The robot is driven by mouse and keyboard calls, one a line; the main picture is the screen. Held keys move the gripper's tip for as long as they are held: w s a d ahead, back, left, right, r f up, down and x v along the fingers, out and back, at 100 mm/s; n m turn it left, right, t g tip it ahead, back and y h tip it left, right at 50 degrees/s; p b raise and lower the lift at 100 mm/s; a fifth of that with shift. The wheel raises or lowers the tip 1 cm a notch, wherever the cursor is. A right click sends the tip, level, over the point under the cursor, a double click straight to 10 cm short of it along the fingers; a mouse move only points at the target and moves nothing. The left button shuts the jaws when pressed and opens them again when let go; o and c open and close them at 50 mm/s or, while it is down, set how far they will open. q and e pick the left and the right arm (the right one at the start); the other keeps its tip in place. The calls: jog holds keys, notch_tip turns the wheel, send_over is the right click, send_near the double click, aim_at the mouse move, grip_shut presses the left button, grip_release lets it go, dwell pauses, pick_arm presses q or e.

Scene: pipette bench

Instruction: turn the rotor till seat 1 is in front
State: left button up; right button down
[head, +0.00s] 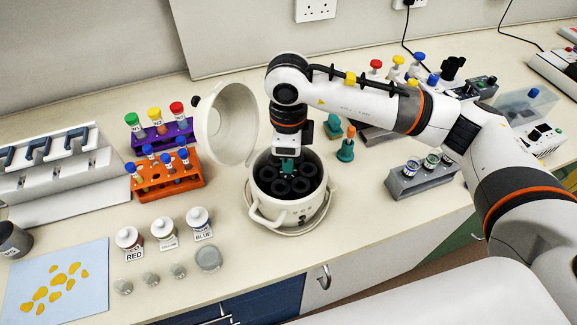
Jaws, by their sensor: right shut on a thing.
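The centrifuge (289,212) is a white pot with its lid (226,123) swung open to the left. Inside it the dark rotor (301,186) shows several round seats. I cannot read any seat number. My right gripper (287,172) reaches straight down into the bowl from above, with green fingertips at the rotor's middle. It is shut on the rotor's hub, which the fingers mostly hide. The right arm covers part of the far side of the bowl. My left gripper is not in view.
Left of the centrifuge stand an orange tube rack (168,188), a purple rack (178,134) and jars labelled red, yellow and blue. A grey rack (423,179) with vials stands at the right. A blue mat (55,283) lies at the front left. Bare bench lies in front of the centrifuge.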

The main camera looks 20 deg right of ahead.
jog(key=shift+m+b, duration=1.35)
jog(key=shift+m, duration=0.25)
jog(key=shift+r, duration=0.1)
jog(key=c, duration=1.3)
grip_release()
jog(key=shift+r+b, duration=1.2)
jog(key=shift+r, duration=4.75)
jog(key=shift+f, duration=0.1)
